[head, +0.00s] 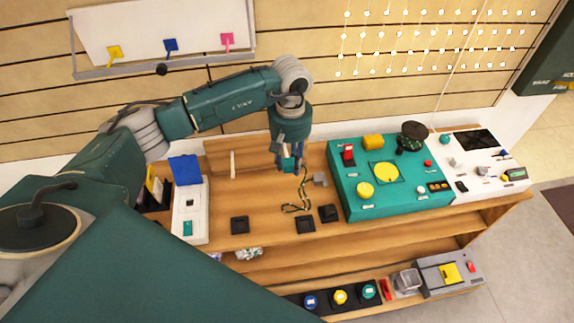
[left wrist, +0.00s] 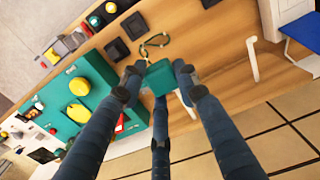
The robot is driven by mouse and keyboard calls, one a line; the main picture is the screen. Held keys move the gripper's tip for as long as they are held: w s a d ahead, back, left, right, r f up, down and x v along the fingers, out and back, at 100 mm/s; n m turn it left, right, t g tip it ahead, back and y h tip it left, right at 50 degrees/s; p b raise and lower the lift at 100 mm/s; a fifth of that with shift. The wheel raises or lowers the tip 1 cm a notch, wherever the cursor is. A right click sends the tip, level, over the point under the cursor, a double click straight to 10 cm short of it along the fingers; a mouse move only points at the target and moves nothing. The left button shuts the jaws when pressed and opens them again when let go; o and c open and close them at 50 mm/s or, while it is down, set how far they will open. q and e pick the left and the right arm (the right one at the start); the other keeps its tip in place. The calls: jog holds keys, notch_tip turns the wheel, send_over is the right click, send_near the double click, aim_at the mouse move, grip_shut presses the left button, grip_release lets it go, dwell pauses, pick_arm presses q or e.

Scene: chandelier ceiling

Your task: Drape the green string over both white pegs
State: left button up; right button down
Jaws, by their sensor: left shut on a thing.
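My left gripper (head: 290,163) is shut on a teal block-like piece, which shows between its fingertips in the left wrist view (left wrist: 160,76). The green string (head: 303,190) runs down from this piece and its lower part lies curled on the wooden shelf top; it also shows in the left wrist view (left wrist: 153,42). One white peg (head: 232,164) stands upright left of the gripper, apart from the string. It also shows in the left wrist view (left wrist: 252,60). The other white peg (left wrist: 186,102) is partly hidden behind a finger there and is hidden in the head view. My right gripper is out of view.
A teal panel (head: 348,205) with buttons stands right of the string. Black square blocks (head: 240,225) sit near the front edge. A white box with a blue lid (head: 186,170) stands at left. The wood between box and gripper is mostly clear.

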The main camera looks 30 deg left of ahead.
pick_arm(q)
jog(key=w+d+b, duration=0.2)
jog(key=w+b, duration=0.4)
jog(key=w, duration=0.2)
jog(key=shift+r, duration=0.15)
jog(key=shift+w, duration=0.1)
jog(key=shift+w, duration=0.1)
jog(key=w+a+b, duration=0.3)
jog(key=w+a, duration=0.1)
jog(key=w, duration=0.1)
jog(key=shift+w, duration=0.25)
dwell(0.3)
jog(key=shift+a, duration=0.2)
